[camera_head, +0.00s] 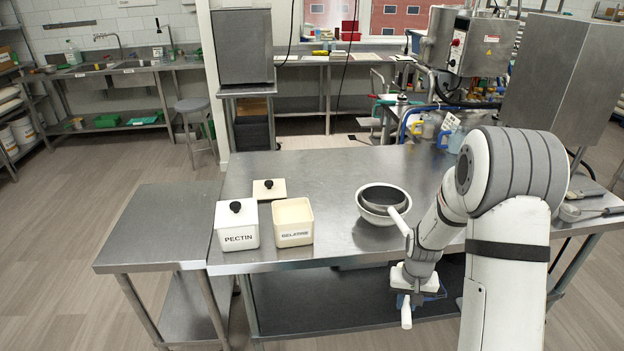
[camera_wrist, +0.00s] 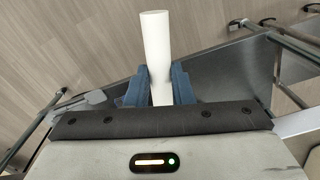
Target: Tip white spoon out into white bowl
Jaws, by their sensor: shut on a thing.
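The white bowl (camera_head: 371,216) stands on the steel table, with a round dark-rimmed vessel (camera_head: 383,196) sitting in or over it. A white handle (camera_head: 399,222) slopes from that vessel towards my arm; I cannot tell whether it is part of the vessel. My gripper (camera_head: 406,299) is near the table's front edge, to the front right of the bowl and apart from it. In the wrist view its blue fingers are shut on a white rod (camera_wrist: 156,50), seemingly the white spoon's handle. The rod's lower end (camera_head: 406,316) shows below the gripper. No spoon head or contents are visible.
A lidded PECTIN box (camera_head: 238,228) and an open GELATINE box (camera_head: 293,224) stand left of the bowl, with a loose lid (camera_head: 269,189) behind. The tabletop (camera_head: 325,170) behind the bowl is clear. A machine (camera_head: 482,45) stands at the back right.

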